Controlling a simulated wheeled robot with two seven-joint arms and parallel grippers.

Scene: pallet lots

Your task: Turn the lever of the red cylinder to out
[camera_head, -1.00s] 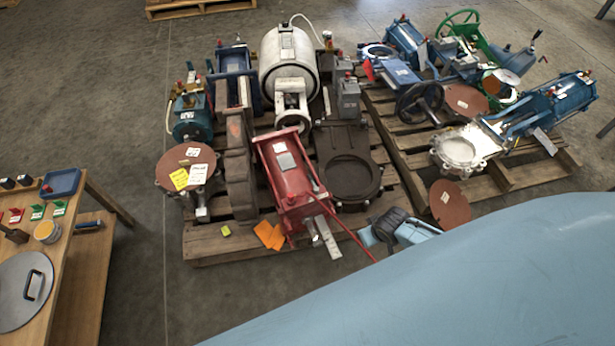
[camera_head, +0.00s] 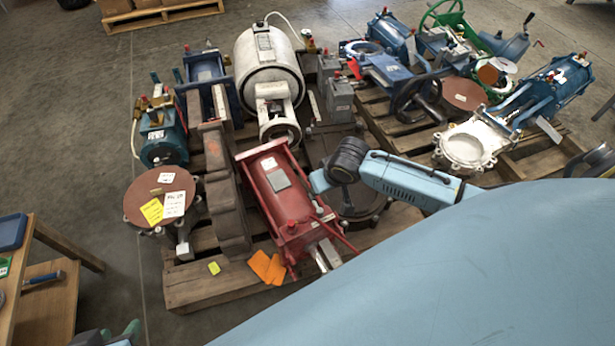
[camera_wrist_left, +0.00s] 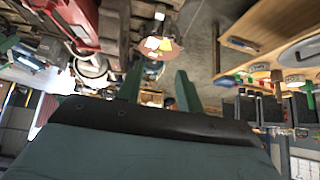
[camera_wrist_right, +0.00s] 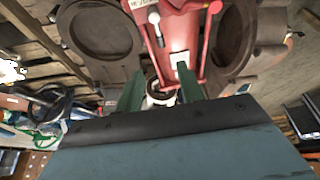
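The red cylinder (camera_head: 275,190) lies on the front pallet, with a pale tag on top. Red rods and a grey metal bar (camera_head: 325,255) are at its near end; I cannot tell which is the lever or how it is set. In the right wrist view the red cylinder (camera_wrist_right: 176,35) is at the top centre, beyond my right gripper (camera_wrist_right: 160,85). That gripper is open and empty, its fingers apart. My left gripper (camera_head: 125,332) is at the bottom left of the head view. In its wrist view it (camera_wrist_left: 158,80) is open and empty; the red cylinder (camera_wrist_left: 68,25) shows upper left.
A brown flange disc (camera_head: 150,205) with notes and a rusty block (camera_head: 224,205) stand left of the cylinder. A white tank (camera_head: 268,65) is behind. A wooden bench (camera_head: 65,245) is at the left edge. Floor between bench and pallet is clear.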

